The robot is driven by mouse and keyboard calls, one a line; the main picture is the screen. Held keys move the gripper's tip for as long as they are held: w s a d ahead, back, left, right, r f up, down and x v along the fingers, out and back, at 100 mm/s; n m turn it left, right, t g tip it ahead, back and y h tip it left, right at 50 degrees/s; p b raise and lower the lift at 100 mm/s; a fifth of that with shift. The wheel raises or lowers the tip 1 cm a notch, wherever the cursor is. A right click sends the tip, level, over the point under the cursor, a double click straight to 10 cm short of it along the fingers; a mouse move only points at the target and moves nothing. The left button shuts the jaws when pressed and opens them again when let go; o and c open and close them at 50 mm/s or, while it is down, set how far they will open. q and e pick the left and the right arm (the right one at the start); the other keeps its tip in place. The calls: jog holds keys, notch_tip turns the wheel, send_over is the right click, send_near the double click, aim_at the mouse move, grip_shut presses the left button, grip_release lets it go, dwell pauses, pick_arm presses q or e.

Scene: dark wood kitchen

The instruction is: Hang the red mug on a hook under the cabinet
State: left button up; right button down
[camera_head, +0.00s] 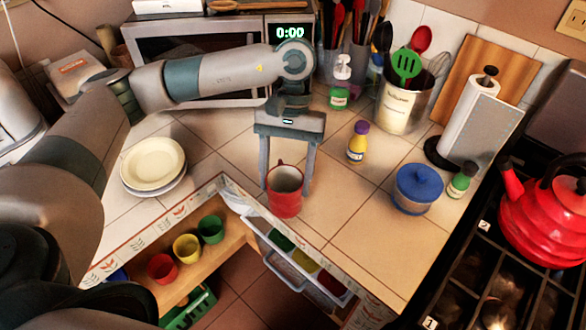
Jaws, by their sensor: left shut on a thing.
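The red mug (284,204) is upright near the inner corner of the tiled counter, its pale inside facing up. My left gripper (286,186) reaches down from above and is shut on it, one finger on each side. Whether the mug's base touches the counter or hangs just above it, I cannot tell. No hook and no underside of a cabinet shows in this view. My right gripper is not in view.
Plates (153,163) are stacked at left. A mustard-coloured bottle (357,143), blue lidded pot (417,187), utensil canister (401,104) and paper towel roll (468,115) stand at right. A red kettle (548,220) sits on the stove. An open drawer (298,262) lies below.

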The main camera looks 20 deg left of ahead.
pick_arm(q)
jog(key=shift+s+a+f+m+y, duration=0.1)
jog(key=shift+s+a+m+y, duration=0.15)
jog(key=shift+m, duration=0.3)
jog(key=shift+s+a+f+m+y, duration=0.1)
jog(key=shift+s+m+y, duration=0.1)
jog(key=shift+m, duration=0.35)
